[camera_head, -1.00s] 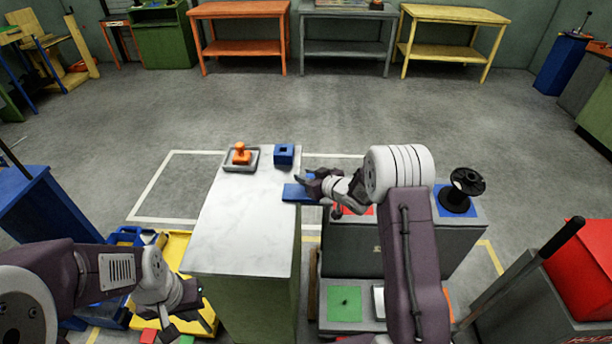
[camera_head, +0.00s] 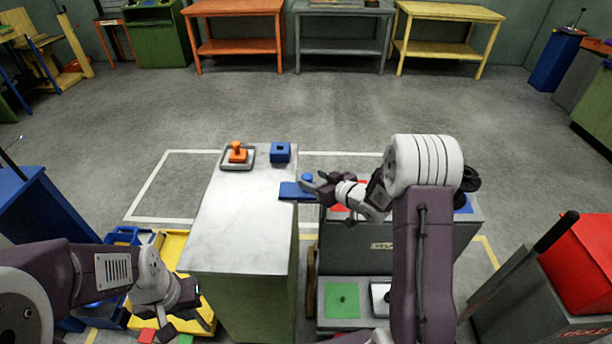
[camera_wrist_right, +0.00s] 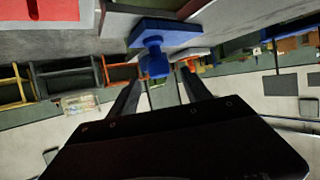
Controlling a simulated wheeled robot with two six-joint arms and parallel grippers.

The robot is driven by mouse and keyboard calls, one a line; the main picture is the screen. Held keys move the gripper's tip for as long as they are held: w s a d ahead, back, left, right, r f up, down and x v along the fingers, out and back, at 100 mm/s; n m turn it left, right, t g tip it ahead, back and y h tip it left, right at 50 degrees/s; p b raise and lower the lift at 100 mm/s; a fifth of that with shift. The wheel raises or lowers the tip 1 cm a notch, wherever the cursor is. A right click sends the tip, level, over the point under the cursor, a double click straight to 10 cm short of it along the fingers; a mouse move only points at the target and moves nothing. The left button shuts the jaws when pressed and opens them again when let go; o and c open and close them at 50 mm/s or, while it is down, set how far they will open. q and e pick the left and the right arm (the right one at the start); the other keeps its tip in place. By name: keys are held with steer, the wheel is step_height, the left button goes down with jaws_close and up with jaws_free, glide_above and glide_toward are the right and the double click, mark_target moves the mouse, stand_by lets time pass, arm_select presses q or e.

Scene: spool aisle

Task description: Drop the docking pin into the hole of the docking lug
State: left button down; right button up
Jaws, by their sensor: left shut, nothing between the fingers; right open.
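A blue flat plate, which I take as the docking lug (camera_head: 297,192), sticks out from the right edge of the pale table. The blue docking pin (camera_head: 307,177) shows its round head above the plate. In the right wrist view the pin (camera_wrist_right: 154,64) stands upright on the lug (camera_wrist_right: 175,31); its lower end and the hole are hidden. My right gripper (camera_head: 318,187) is open at the pin, its fingers (camera_wrist_right: 158,84) apart near the head, not clamping it. My left gripper (camera_head: 172,318) is shut and empty, low over the yellow tray.
An orange knobbed piece (camera_head: 238,153) sits in a grey tray on the table (camera_head: 240,220), beside a blue block (camera_head: 280,152) with a square hole. A grey stepped cabinet (camera_head: 360,252) stands right of the table. A red box (camera_head: 580,265) is far right. Floor behind is clear.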

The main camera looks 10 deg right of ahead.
steer(key=shift+v, duration=1.05)
steer(key=a+r+n+p, duration=0.1)
steer(key=a+r+p, duration=0.5)
steer(key=r, duration=0.8)
steer(key=s+d+f+m+g+h, duration=0.1)
steer(key=s+f+m+g, duration=0.1)
steer(key=s, duration=0.7)
steer(key=s+d+f+m+g+h+p, duration=0.1)
steer(key=s+f+m+g+h, duration=0.1)
steer(key=s+f+g, duration=0.3)
steer(key=s+d+f+m+g+h+p, duration=0.1)
steer(key=s+f+g, duration=0.3)
steer(key=s, duration=0.9)
steer(key=shift+d+m+h, duration=0.4)
steer(key=shift+d+h, duration=0.05)
steer(key=shift+h, duration=0.15)
